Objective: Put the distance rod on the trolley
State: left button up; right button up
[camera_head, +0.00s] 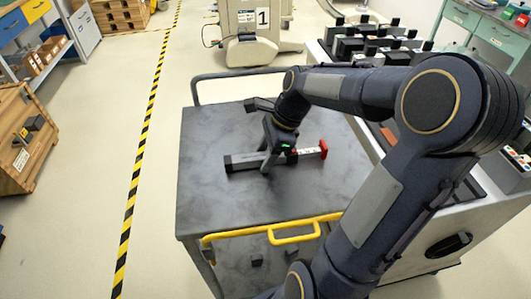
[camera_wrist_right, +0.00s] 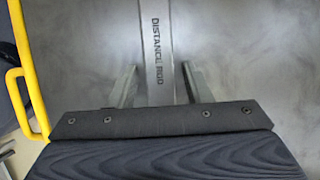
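The distance rod (camera_head: 243,161) lies across the grey top of the trolley (camera_head: 215,197). It has a dark left part, a pale section and a red right end. In the right wrist view the rod (camera_wrist_right: 156,45) shows its "DISTANCE ROD" lettering. My right gripper (camera_head: 268,163) reaches down over the rod's middle. In the wrist view its two fingers (camera_wrist_right: 158,68) stand on either side of the rod, with a visible gap on each side, so it is open. The gripper hides part of the rod in the head view. My left gripper is not in view.
The trolley has a yellow handle (camera_head: 294,233) at the front and a dark rail (camera_head: 240,75) at the back. A bench with black-topped blocks (camera_head: 360,45) stands to the right. Free floor with a striped line (camera_head: 141,140) is at left.

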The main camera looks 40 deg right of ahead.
jog(key=p+v, duration=0.2)
jog(key=v, duration=1)
jog(key=s+a+f+n+t, duration=0.1)
jog(key=s+a+f+n, duration=0.1)
jog(key=a+n, duration=0.3)
jog(key=s+a+f+n+t, duration=0.1)
jog(key=s+a+f+n, duration=0.1)
jog(key=s+a+n, duration=0.3)
jog(key=s+a+f+n+t, duration=0.1)
jog(key=s+a+n, duration=0.3)
jog(key=n, duration=0.8)
jog(key=shift+s+a+f, duration=0.1)
jog(key=shift+a+f, duration=0.25)
jog(key=shift+a, duration=0.2)
jog(key=shift+s+a+f, duration=0.15)
jog(key=shift+a+f, duration=0.2)
jog(key=shift+a, duration=0.2)
notch_tip(320, 180, up, 8)
jog(key=p, duration=0.7)
jog(key=shift+f+p, duration=0.2)
jog(key=shift+p, duration=0.2)
